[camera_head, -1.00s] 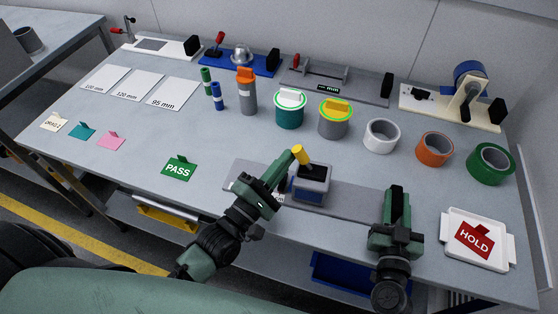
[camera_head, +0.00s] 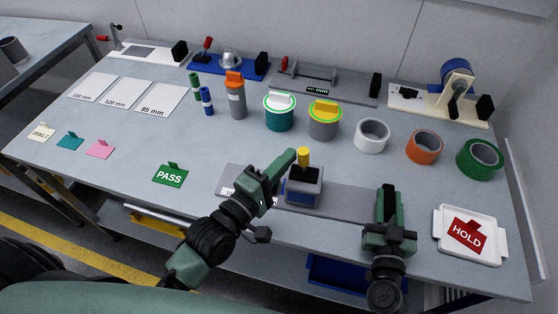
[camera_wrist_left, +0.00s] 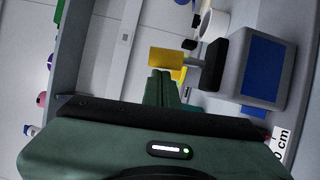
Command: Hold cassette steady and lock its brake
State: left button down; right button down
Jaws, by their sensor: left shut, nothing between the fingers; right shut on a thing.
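The cassette (camera_head: 304,188) is a grey box with a blue face, on a long grey base (camera_head: 345,203). Its brake lever has a yellow knob (camera_head: 303,157) and stands about upright on top. In the left wrist view the knob (camera_wrist_left: 165,58) lies just beyond my shut fingers. My left gripper (camera_head: 290,156) is shut and empty, its tips close to the knob's left side; I cannot tell whether they touch. My right gripper (camera_head: 388,190) is shut around a black block (camera_head: 388,205) at the base's right end, largely hidden by the fingers.
A green PASS card (camera_head: 170,176) lies to the left and a white tray (camera_head: 491,240) with a red HOLD card to the right. Tape rolls, canisters (camera_head: 279,118) and other fixtures (camera_head: 320,85) stand behind. Bare tabletop lies between PASS and the canisters.

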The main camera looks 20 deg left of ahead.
aim_at(305, 158)
pick_arm(q)
jog(key=shift+d+r+m+g, duration=0.3)
jog(key=shift+d+m, duration=0.15)
jog(key=shift+m, duration=0.15)
jog(key=shift+d+r+m+g, duration=0.25)
jog(key=shift+d+m, duration=0.15)
jog(key=shift+m, duration=0.2)
pick_arm(e)
jog(key=shift+s+f, duration=0.1)
jog(key=shift+f, duration=0.25)
pick_arm(q)
jog(key=shift+w+d+r+m+g+y, duration=0.1)
jog(key=shift+d+m+g+y, duration=0.15)
jog(key=shift+d+m+y, duration=0.5)
jog(key=shift+d+m, duration=0.3)
jog(key=shift+m, duration=0.15)
jog(key=shift+d, duration=0.25)
jog(key=shift+d, duration=0.1)
pick_arm(e)
jog(key=c, duration=1)
grip_release()
jog(key=shift+c, duration=0.2)
pick_arm(q)
jog(key=v, duration=0.7)
pick_arm(e)
jog(key=shift+r, duration=0.1)
